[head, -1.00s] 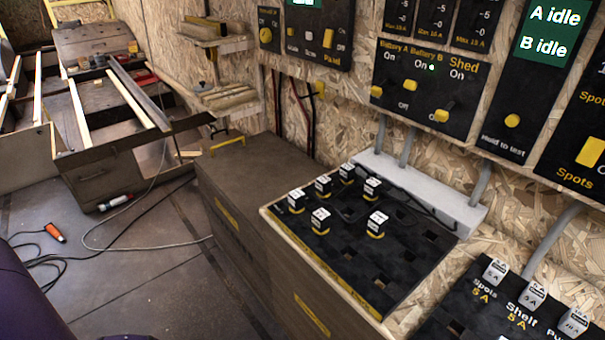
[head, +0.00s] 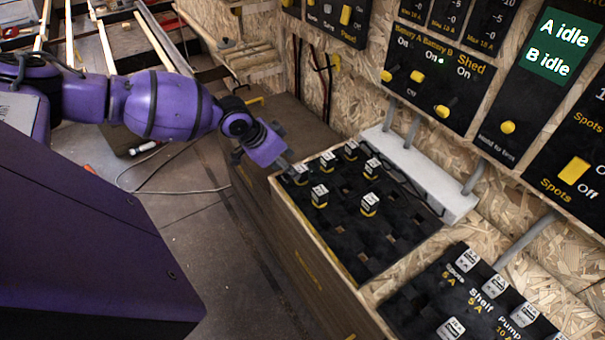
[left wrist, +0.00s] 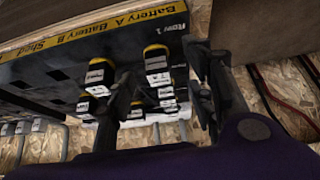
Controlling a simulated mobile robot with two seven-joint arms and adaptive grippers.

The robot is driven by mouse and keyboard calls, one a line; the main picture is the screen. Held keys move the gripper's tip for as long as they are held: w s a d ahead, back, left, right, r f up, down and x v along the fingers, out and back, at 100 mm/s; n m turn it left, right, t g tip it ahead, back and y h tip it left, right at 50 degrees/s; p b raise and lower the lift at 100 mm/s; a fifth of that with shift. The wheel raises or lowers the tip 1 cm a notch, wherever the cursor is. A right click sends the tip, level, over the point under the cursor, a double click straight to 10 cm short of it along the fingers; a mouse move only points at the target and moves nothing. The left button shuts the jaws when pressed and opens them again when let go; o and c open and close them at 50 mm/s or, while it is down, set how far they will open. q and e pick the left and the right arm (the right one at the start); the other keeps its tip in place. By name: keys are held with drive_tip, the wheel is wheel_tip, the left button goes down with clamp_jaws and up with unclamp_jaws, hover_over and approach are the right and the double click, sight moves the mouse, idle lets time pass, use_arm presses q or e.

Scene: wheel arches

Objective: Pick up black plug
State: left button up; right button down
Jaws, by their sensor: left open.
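Several black plugs with white labelled tops and yellow bands stand upright in a black socket board (head: 345,235) on a wooden box. The nearest-left plug (head: 299,176) is right by the fingertips of my left gripper (head: 285,155). Other plugs are farther along the board, one at the front (head: 319,196) and one to the right (head: 368,204). In the left wrist view my left gripper (left wrist: 168,95) is open, with one finger on each side of a group of plugs (left wrist: 157,60). I cannot tell whether a finger touches a plug. My right gripper is not in view.
A pale conduit box (head: 425,180) runs behind the board against the chipboard wall. A second panel with grey-labelled plugs (head: 468,262) lies at lower right. Switch panels (head: 430,75) hang above. A cable (head: 165,190) lies on the floor at left.

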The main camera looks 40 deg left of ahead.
sight(298, 170)
use_arm(q)
drive_tip(key=w+d+f, duration=0.1)
drive_tip(key=w+f, duration=0.1)
drive_tip(key=f, duration=0.1)
drive_tip(key=shift+w+d, duration=0.3)
drive_tip(key=shift+d, duration=0.05)
drive_tip(key=shift+w+f, duration=0.15)
drive_tip(key=shift+f, duration=0.3)
clamp_jaws()
use_arm(e)
drive_tip(key=shift+w, duration=0.25)
